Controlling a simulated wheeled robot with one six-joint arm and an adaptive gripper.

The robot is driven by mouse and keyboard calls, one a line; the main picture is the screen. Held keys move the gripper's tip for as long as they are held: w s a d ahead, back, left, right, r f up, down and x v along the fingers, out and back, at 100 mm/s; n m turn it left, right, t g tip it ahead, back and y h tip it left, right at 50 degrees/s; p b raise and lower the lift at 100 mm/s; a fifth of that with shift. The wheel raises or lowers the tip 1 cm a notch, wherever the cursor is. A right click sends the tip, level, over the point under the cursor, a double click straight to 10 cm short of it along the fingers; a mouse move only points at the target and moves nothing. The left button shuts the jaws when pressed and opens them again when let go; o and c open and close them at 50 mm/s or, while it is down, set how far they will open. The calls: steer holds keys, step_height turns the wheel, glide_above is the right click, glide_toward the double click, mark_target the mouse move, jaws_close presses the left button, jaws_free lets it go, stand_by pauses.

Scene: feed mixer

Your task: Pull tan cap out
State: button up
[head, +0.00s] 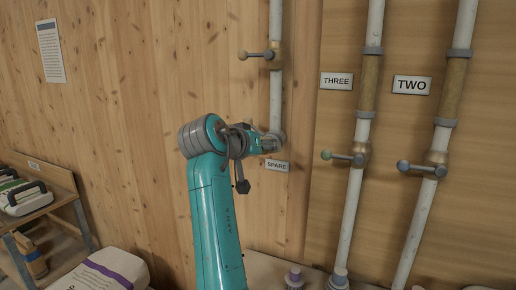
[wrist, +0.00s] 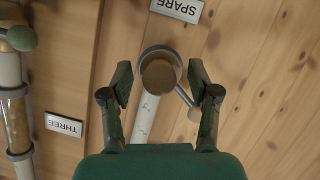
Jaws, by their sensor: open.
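In the wrist view, which is upside down, a round tan-brown cap (wrist: 160,77) sits at the end of the white spare pipe (wrist: 145,118), inside a grey ring. My gripper (wrist: 160,73) is open, with one finger on each side of the cap and visible gaps between. I cannot tell how far its tips are from the cap in depth. In the head view my gripper (head: 268,143) is at the lower end of the spare pipe (head: 275,98), just above the SPARE label (head: 277,165). The cap is hidden there by my gripper.
Pipes THREE (head: 350,215) and TWO (head: 418,225) stand to the right with protruding valve handles (head: 327,155) (head: 403,166). A white bag (head: 105,272) and a bench (head: 45,190) are at lower left.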

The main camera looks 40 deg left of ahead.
steer(key=shift+w, duration=0.1)
jaws_close()
stand_by(0.4)
steer(key=shift+s, duration=0.25)
steer(key=shift+s+d, duration=0.15)
steer(key=shift+s, duration=0.15)
steer(key=shift+s+d, duration=0.1)
steer(key=shift+s, duration=0.45)
steer(key=shift+s+d, duration=0.2)
steer(key=shift+s, duration=0.55)
steer(key=shift+s+d, duration=0.15)
steer(key=shift+s, duration=0.65)
steer(key=shift+s+d, duration=0.2)
steer(key=shift+s, duration=0.55)
